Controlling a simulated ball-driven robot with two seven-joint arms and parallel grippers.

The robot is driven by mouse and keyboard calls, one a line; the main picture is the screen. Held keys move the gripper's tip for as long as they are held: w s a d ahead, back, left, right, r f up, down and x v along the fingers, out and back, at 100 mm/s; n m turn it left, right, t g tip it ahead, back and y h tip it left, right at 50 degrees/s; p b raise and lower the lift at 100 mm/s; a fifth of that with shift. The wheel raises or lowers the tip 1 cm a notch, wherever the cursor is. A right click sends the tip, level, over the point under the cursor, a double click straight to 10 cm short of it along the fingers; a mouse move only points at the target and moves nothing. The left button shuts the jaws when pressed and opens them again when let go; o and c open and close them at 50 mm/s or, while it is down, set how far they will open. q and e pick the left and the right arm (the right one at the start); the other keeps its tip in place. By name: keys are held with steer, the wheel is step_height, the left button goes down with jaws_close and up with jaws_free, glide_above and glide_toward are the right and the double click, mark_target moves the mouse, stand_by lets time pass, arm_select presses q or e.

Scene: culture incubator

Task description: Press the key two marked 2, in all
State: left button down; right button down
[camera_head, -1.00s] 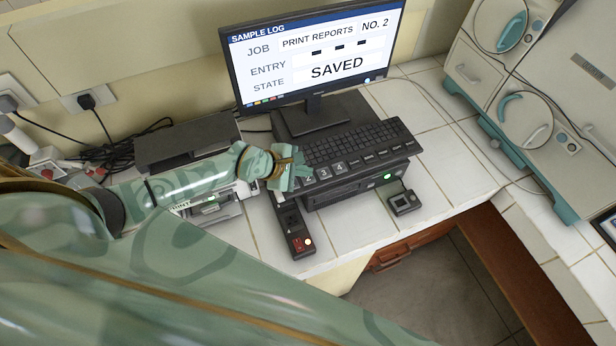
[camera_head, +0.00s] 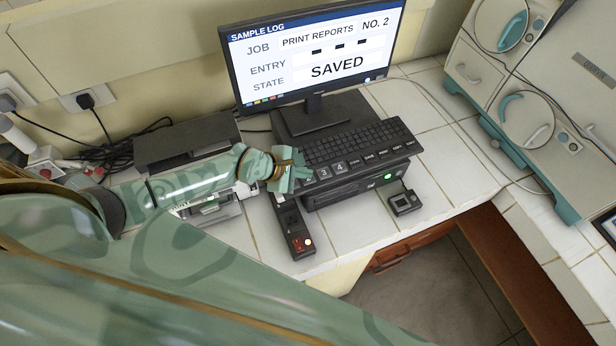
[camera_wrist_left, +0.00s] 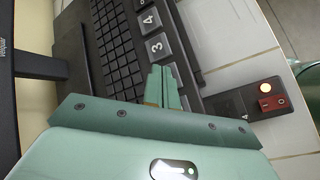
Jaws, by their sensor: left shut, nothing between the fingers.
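The black keyboard (camera_head: 375,137) stands below the monitor, with large number keys along its front edge. Key 3 (camera_head: 324,173) and key 4 (camera_head: 339,167) show in the head view. In the left wrist view, key 3 (camera_wrist_left: 156,46) and key 4 (camera_wrist_left: 150,20) are readable. Key two is hidden behind my fingers. My left gripper (camera_head: 303,173) is shut and empty, its tips over the row just beside key 3. In the left wrist view its fingertips (camera_wrist_left: 162,76) are at the keys; whether they touch is unclear. My right gripper is not in view.
The monitor (camera_head: 316,55) reads PRINT REPORTS, NO. 2, three dashes as entry and SAVED. A dark strip with a red switch and lit lamp (camera_head: 300,242) lies in front. A small black device (camera_head: 404,202) sits right. A printer (camera_head: 207,211) stands beneath my left arm.

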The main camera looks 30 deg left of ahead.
mark_target(304, 180)
arm_select(q)
steer(key=shift+f, duration=0.3)
stand_by(0.5)
steer(key=shift+r+p, duration=0.6)
steer(key=shift+r, duration=0.2)
step_height(304, 180, up, 5)
steer(key=p, duration=0.5)
stand_by(0.7)
